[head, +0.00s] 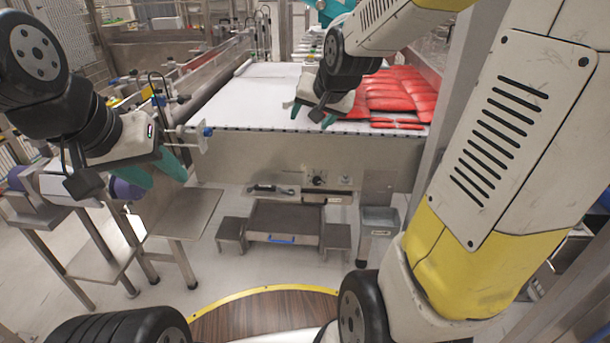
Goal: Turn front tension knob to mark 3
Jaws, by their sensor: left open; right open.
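A small black knob (318,180) sits on the grey front panel (240,155) below the white conveyor belt; its marks are too small to read. A blue knob (208,131) on a metal bracket is at the belt's front left corner. I cannot tell which is the front tension knob. My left gripper (156,172) is open with teal fingertips, below and left of the blue knob and apart from it. My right gripper (310,113) is open and empty, over the belt's front part, above the black knob.
Red packs (392,92) are piled on the belt's right side, close to my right gripper. A metal side table (185,213) stands below my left gripper. A dark-topped step (284,219) and a grey bin (380,220) stand below the front panel. The belt's left part is clear.

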